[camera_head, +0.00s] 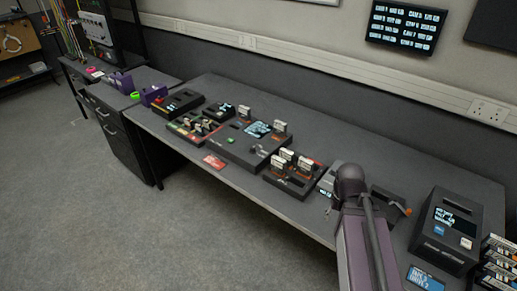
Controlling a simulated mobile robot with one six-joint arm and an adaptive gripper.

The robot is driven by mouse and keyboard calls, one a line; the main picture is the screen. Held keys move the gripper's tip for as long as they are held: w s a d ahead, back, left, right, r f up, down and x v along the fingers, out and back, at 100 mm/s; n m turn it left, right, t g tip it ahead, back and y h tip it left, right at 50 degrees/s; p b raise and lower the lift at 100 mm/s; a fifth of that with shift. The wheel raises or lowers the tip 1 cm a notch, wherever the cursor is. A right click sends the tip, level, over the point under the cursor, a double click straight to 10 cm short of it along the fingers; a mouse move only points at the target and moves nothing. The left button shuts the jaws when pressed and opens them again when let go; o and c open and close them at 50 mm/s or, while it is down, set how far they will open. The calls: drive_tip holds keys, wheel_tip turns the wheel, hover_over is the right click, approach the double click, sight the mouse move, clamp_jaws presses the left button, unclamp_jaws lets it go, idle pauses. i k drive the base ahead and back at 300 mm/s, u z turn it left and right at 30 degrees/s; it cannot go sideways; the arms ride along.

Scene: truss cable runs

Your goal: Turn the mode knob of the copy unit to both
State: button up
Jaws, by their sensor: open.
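A large dark unit (245,155) stands near the middle of the long grey desk. It has a lit screen (258,130), a green button (229,142) and a small pale knob-like part (259,151) near its front right. It may be the copy unit, but its labels are too small to read and I cannot tell the knob's setting. My arm rises from the bottom right, and its grey joint covers part of the desk to the right of this unit. My gripper does not show in this view.
Slotted dark units holding pale cartridges (285,154) stand beside the large unit. A red card (214,162) lies by the front edge. A black box with a screen (447,230) stands at right. The desk's rear strip and the floor (150,225) are clear.

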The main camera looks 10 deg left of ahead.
sight(253, 150)
drive_tip(key=u, duration=0.05)
drive_tip(key=i, duration=1)
drive_tip(key=z, duration=0.05)
